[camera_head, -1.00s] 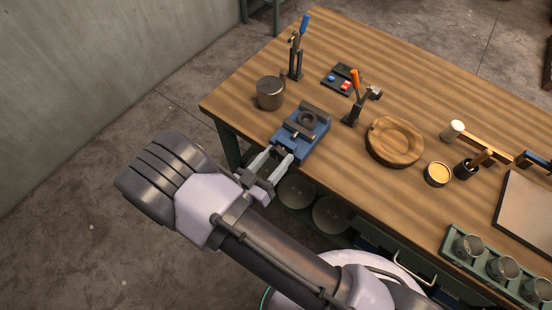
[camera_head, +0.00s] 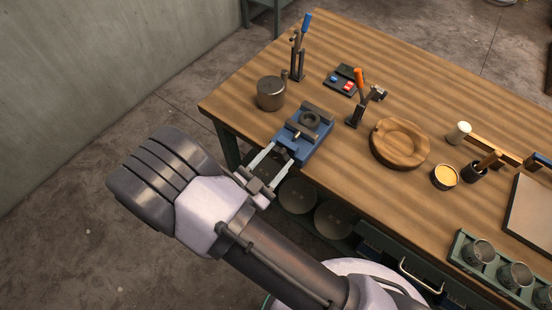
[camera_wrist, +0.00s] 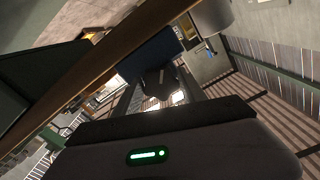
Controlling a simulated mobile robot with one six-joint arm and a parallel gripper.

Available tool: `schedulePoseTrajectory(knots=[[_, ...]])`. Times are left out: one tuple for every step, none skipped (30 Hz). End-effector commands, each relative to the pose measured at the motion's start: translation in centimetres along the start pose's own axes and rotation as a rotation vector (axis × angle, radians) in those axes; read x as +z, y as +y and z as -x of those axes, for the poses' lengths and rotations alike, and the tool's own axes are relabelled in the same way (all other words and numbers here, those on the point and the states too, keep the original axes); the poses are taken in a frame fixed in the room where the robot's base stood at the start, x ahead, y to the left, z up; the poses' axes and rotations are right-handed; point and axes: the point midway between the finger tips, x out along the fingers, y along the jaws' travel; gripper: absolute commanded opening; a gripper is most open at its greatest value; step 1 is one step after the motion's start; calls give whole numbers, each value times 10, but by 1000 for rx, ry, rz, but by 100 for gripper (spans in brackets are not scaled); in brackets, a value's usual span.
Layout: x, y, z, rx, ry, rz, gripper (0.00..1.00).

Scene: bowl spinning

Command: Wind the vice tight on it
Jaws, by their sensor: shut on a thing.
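The blue vice (camera_head: 318,140) sits at the near left edge of the workbench. In the wrist view the blue vice end (camera_wrist: 150,57) and the dark handle (camera_wrist: 157,82) show between my fingers.
A metal pot (camera_head: 271,94), a blue-handled clamp (camera_head: 298,50) and an orange-handled clamp (camera_head: 356,100) stand near the vice. A wooden bowl (camera_head: 399,145) is to the right. Round plates (camera_head: 334,220) sit on a shelf below. The floor left of the bench is clear.

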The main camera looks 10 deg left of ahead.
Motion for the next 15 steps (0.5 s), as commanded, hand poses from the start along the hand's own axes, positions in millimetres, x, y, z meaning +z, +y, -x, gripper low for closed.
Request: schedulePoseTrajectory(knots=[[1,1,0,2,-1,-6,8],[1,1,0,2,-1,-9,8],[1,1,0,2,-1,-11,8],[1,1,0,2,-1,-13,8],[1,1,0,2,-1,-14,8],[0,1,0,2,-1,-15,8],[0,1,0,2,-1,-15,8],[0,1,0,2,-1,-15,8],[0,1,0,2,-1,-16,8],[0,1,0,2,-1,-15,8],[0,1,0,2,-1,-15,8],[0,1,0,2,-1,-15,8],[0,1,0,2,-1,-15,8],[0,1,0,2,-1,-15,8],[0,1,0,2,-1,-15,50]])
